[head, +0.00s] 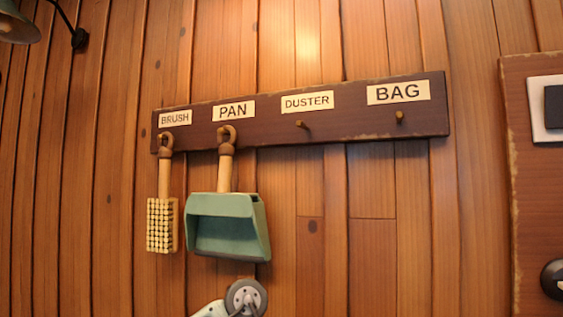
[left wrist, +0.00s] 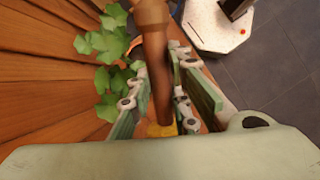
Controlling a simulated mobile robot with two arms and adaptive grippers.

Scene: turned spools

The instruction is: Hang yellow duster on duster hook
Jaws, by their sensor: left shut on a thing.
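The duster hook (head: 301,124) is a small peg under the DUSTER label (head: 307,102) on the dark wooden rack (head: 352,131), and it is bare. In the left wrist view my left gripper (left wrist: 162,82) is shut on the brown handle of the yellow duster (left wrist: 158,62). A small yellow patch shows at the handle's lower end between the fingers; the rest of the duster is hidden. The duster is not visible in the head view, where only a grey-green piece of my arm shows at the bottom edge. My right gripper is in neither view.
A brush (head: 162,222) hangs under BRUSH and a green dustpan (head: 228,228) under PAN, left of the duster hook. The bag hook (head: 399,117) is bare. A wooden panel (head: 530,200) stands at right. A leafy plant (left wrist: 105,62) shows below by the plank wall.

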